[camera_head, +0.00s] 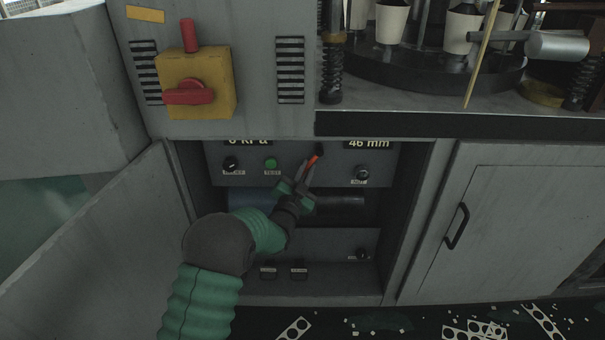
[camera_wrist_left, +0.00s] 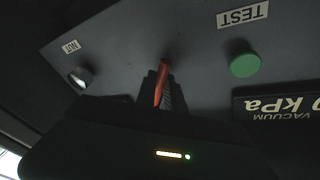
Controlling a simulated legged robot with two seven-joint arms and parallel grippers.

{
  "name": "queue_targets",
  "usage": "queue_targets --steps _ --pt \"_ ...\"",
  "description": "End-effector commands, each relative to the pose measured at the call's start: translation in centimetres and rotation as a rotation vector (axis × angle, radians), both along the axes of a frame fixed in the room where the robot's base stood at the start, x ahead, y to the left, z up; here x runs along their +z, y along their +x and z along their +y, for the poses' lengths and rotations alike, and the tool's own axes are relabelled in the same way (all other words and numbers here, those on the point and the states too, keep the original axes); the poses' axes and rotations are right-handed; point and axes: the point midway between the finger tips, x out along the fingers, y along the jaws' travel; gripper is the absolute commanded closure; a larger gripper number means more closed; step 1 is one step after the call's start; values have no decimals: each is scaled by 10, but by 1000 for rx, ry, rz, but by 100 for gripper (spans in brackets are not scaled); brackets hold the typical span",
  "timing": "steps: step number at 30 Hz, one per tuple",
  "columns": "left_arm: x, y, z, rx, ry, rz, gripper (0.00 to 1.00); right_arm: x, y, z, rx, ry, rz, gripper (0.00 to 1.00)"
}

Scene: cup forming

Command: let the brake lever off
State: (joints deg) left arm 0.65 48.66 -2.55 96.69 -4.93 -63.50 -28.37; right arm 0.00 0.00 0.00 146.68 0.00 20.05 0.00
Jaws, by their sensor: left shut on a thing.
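A small red-orange lever (camera_head: 315,159) stands out from the grey control panel inside the open lower compartment, between the green button and the right-hand knob. My left gripper (camera_head: 309,168) reaches into the compartment and is shut on this lever. In the left wrist view the lever (camera_wrist_left: 159,84) runs from the panel in between the dark fingers (camera_wrist_left: 160,92). The fingers and gripper body hide part of it. No label that names it as the brake can be read. My right gripper is not in view.
The panel holds a green TEST button (camera_head: 270,164) and knobs to the left (camera_head: 231,163) and right (camera_head: 362,173). An open door (camera_head: 100,250) is at left, a shut door (camera_head: 480,225) at right. A yellow box (camera_head: 210,75) with red handles is above. Scraps (camera_head: 475,330) litter the floor.

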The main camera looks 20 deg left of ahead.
Motion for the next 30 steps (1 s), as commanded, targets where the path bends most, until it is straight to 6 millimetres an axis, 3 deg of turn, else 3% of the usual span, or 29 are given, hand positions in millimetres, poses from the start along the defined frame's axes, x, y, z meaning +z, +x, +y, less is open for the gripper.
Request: queue_targets --steps 1,12,30 --pt "-13 0 -4 -3 -41 0 100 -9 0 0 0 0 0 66" --pt "-19 5 -22 -2 -354 -89 100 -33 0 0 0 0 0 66" --pt "-19 9 -36 -1 -575 -150 100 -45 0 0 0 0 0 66"
